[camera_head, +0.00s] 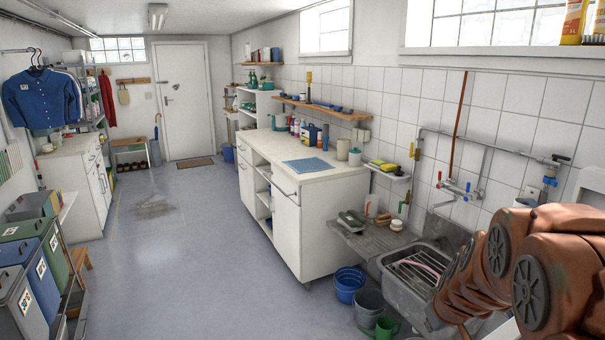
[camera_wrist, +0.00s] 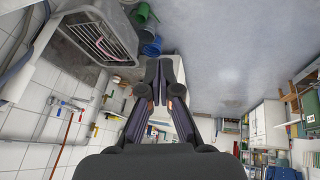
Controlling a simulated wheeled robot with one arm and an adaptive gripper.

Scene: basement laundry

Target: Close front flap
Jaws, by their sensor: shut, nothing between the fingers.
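I cannot make out a front flap for certain in either view. The white counter unit (camera_head: 300,228) in the middle of the head view has a closed-looking door at its near end and open shelves beside it. Lidded bins, one grey (camera_head: 16,305), one blue (camera_head: 30,272) and one green (camera_head: 50,240), stand at the left edge; their fronts are only partly seen. My gripper (camera_wrist: 159,68) shows in the wrist view, shut and empty, with its fingertips together. It hangs in free air, apart from any object. It is not visible in the head view.
A stone sink (camera_head: 415,265) with a wire rack is at the right, near my arm. A blue bucket (camera_head: 349,284), a grey bucket (camera_head: 369,305) and a green watering can (camera_head: 383,328) stand below it. The floor (camera_head: 190,250) between counter and bins is clear.

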